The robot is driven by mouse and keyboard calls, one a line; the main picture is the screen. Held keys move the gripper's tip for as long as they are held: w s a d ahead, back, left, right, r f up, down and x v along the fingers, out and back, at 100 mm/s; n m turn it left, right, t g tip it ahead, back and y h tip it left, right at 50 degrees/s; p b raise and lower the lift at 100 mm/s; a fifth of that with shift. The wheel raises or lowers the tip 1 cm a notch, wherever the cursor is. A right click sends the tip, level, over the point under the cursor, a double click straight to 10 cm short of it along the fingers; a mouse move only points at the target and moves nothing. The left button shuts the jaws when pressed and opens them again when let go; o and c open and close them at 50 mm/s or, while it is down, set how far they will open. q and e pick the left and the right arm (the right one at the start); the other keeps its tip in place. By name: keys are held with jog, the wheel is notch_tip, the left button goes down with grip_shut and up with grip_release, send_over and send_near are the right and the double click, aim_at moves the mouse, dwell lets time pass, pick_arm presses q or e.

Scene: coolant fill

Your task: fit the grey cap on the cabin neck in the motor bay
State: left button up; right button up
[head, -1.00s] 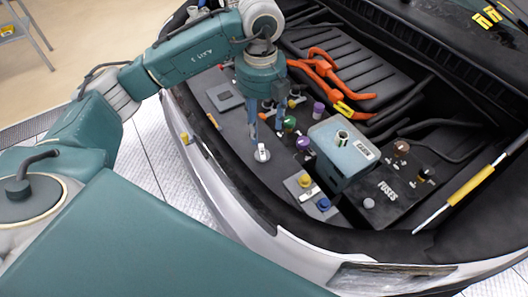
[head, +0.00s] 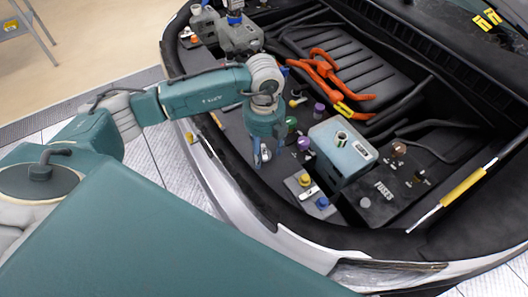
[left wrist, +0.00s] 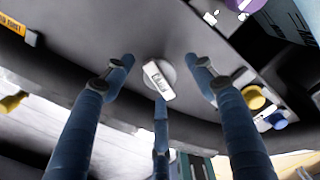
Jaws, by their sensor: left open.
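A pale grey round piece with a white lettered bar across it (left wrist: 159,78) lies on the dark front ledge of the motor bay; it looks like the grey cap. The lettering is too blurred to read surely, and I cannot tell whether a neck is under it. My left gripper (head: 268,160) is open and points down over this piece, its fingers around it and apart from it in the left wrist view (left wrist: 160,85). In the head view the piece (head: 266,154) shows small between the fingers. I cannot tell which neck is the cabin one. My right gripper is not in view.
A blue-grey box (head: 342,150) stands right of the gripper. Close by are a yellow cap (head: 305,180), a blue cap (head: 323,202) and a purple cap (head: 304,143). Orange cables (head: 325,70) run behind. A prop rod (head: 463,187) stands at the right.

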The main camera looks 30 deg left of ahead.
pick_arm(q)
jog(key=shift+c, duration=0.5)
jog(key=c, duration=1.1)
jog(key=shift+r, duration=0.2)
